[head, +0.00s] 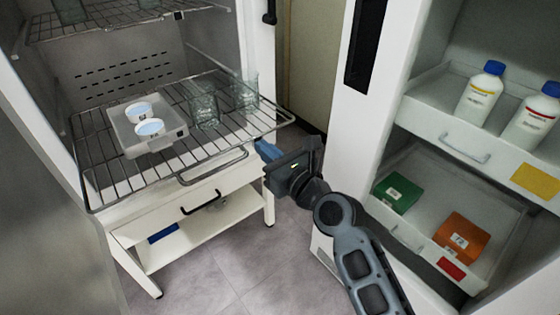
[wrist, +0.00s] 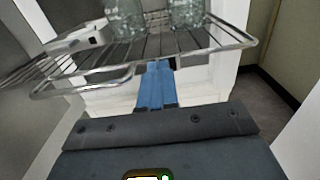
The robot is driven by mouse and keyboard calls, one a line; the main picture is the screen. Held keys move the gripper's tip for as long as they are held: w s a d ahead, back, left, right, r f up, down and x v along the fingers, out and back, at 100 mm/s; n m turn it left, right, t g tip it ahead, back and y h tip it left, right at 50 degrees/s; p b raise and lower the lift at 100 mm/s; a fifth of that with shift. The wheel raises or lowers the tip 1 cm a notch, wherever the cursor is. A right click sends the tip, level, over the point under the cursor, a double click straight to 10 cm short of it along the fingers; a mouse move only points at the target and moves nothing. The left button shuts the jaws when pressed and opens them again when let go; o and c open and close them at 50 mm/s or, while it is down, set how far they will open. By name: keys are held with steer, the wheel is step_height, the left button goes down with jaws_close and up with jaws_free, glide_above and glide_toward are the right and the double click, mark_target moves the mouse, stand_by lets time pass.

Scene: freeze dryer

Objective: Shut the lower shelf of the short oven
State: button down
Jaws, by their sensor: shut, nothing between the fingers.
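The lower shelf of the short oven is a wire rack (head: 150,183), pulled out past the oven's front opening in the head view. It carries a grey tray (head: 126,137) with two white dishes, and glass beakers (head: 203,110). A wire loop hangs at its front edge. My gripper (head: 264,148) is shut and empty, its blue fingers by the rack's front right part. In the wrist view the shut fingers (wrist: 156,75) point toward the rack (wrist: 222,47), close to its front rim; I cannot tell whether they touch.
An upper rack (head: 130,18) with glassware is above. Below the lower rack is a white drawer front with a black handle (head: 201,203). At right, a white cabinet has open drawers with bottles (head: 480,95) and green and orange boxes (head: 464,238). Grey floor (head: 240,255) is clear between.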

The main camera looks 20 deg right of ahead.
steer(key=shift+w+a, duration=0.25)
steer(key=shift+w, duration=0.3)
